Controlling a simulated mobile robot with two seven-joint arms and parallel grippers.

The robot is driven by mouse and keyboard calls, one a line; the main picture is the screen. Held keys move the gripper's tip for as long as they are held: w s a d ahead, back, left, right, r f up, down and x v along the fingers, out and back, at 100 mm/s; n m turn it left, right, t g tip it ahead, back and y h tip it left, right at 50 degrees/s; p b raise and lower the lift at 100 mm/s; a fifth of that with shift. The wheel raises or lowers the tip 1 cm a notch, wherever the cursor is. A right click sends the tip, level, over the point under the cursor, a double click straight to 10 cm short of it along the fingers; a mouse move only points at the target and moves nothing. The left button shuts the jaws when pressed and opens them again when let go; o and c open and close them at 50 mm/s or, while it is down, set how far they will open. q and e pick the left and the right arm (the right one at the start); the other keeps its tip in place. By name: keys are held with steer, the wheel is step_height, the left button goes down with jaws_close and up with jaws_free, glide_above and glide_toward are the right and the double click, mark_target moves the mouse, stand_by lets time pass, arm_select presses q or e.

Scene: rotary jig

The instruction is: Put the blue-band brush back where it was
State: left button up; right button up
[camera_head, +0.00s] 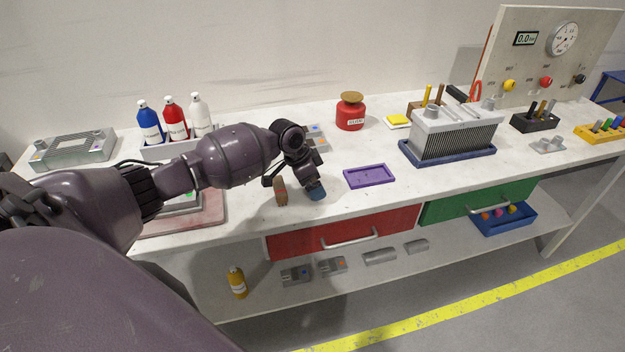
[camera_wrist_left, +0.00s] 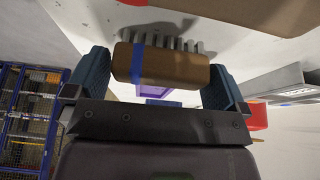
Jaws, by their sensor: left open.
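The blue-band brush (camera_wrist_left: 172,66) has a brown wooden block, a blue band near its left end and grey bristles on its far side in the left wrist view. In the head view the brush (camera_head: 280,191) is at the front part of the white bench, left of a purple tray (camera_head: 369,176). My left gripper (camera_head: 295,187) is open, with its blue-grey fingertips at either end of the brush. The fingers are very close to its ends; I cannot tell whether they touch. My right gripper is not in view.
A pink-brown mat (camera_head: 215,214) lies left of the brush, partly behind my arm. A red glue pot (camera_head: 350,112) and a finned grey block on a blue base (camera_head: 450,154) stand farther back and right. A red drawer (camera_head: 345,232) is below the bench edge. Bench around the purple tray is clear.

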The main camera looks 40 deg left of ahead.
arm_select(q)
steer(key=p+v, duration=0.1)
steer(key=v, duration=1.1)
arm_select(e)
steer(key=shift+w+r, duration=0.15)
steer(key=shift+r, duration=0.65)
arm_select(q)
steer(key=shift+r, duration=0.1)
